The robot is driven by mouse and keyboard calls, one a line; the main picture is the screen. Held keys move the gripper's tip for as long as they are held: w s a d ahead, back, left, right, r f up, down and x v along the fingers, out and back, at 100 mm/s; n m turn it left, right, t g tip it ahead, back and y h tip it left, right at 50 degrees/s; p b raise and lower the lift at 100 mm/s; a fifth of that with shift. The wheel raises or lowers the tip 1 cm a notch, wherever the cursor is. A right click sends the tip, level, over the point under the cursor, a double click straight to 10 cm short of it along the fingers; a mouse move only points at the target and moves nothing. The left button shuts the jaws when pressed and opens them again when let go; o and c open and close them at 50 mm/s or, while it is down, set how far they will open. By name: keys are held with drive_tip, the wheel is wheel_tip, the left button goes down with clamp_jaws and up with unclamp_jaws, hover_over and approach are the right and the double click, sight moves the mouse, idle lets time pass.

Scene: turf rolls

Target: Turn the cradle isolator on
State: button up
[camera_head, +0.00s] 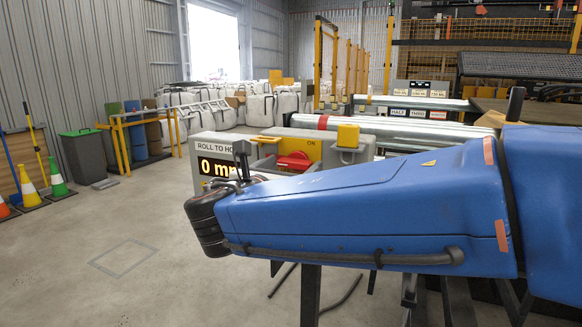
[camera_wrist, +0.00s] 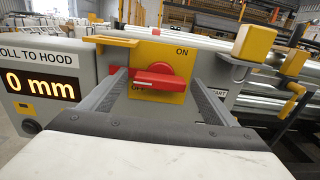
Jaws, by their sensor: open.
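The cradle isolator is a red rotary handle (camera_wrist: 153,79) on a yellow plate (camera_wrist: 180,51), marked ON at the top and OFF at the bottom. My gripper (camera_wrist: 160,88) is open, with one dark finger on each side of the handle. I cannot tell whether either finger touches it. In the head view the red handle (camera_head: 294,160) shows beyond my blue arm, which hides the lower part of the panel.
A "ROLL TO HOOD" display (camera_wrist: 38,84) reads 0 mm, left of the isolator. A yellow guard bracket (camera_wrist: 112,41) stands at the plate's upper left, and a yellow box (camera_wrist: 255,42) at the right. Metal rollers (camera_head: 400,130) lie behind.

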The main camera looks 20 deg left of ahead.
drive_tip(key=c, duration=1.1)
drive_tip(key=shift+o, duration=0.2)
drive_tip(key=shift+m, duration=0.3)
drive_tip(key=m, duration=0.3)
drive_tip(key=shift+m, duration=0.3)
drive_tip(key=m, duration=0.4)
drive_tip(key=shift+m, duration=0.3)
drive_tip(key=m, duration=0.9)
drive_tip(key=shift+d+f, duration=0.1)
